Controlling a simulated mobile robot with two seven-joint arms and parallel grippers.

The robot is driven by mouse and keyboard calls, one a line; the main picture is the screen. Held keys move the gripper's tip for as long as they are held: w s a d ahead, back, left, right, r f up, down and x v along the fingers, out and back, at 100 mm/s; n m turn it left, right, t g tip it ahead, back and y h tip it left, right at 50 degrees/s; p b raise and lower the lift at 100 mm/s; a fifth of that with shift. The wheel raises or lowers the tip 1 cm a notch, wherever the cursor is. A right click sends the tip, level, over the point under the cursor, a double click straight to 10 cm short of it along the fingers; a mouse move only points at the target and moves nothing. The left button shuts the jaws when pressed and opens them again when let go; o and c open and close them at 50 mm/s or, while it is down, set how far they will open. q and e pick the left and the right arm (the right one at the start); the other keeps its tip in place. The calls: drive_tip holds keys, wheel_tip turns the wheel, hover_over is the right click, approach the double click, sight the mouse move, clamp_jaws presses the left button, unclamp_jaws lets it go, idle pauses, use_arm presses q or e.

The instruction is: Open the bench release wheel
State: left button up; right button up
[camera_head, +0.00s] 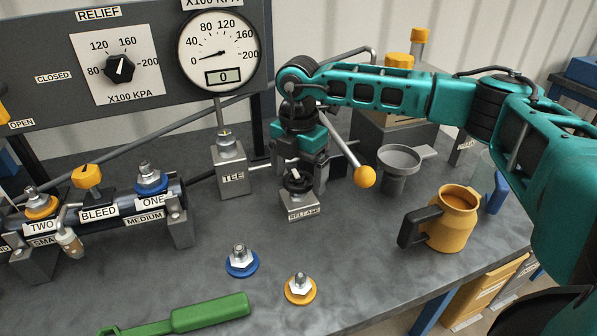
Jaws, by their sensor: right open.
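The bench release wheel (298,184) is a small black handwheel on a grey block labelled RELEASE (300,210), standing upright on the bench in the middle of the head view. My right gripper (301,166) comes in from the right on a teal arm and points down just over the wheel. Its jaws are open and appear to be around or just above the wheel's top; I cannot tell whether they touch it. The gripper hides part of the space behind the wheel. My left gripper is not in view.
A TEE block (232,172) stands left of the wheel. A lever with an orange ball (364,177) and a grey cup (399,170) are to the right. An orange jug (454,222) is farther right. Blue (241,261) and orange (300,289) couplers lie in front.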

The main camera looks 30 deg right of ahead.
drive_tip(key=c, duration=1)
drive_tip(key=shift+c, duration=0.2)
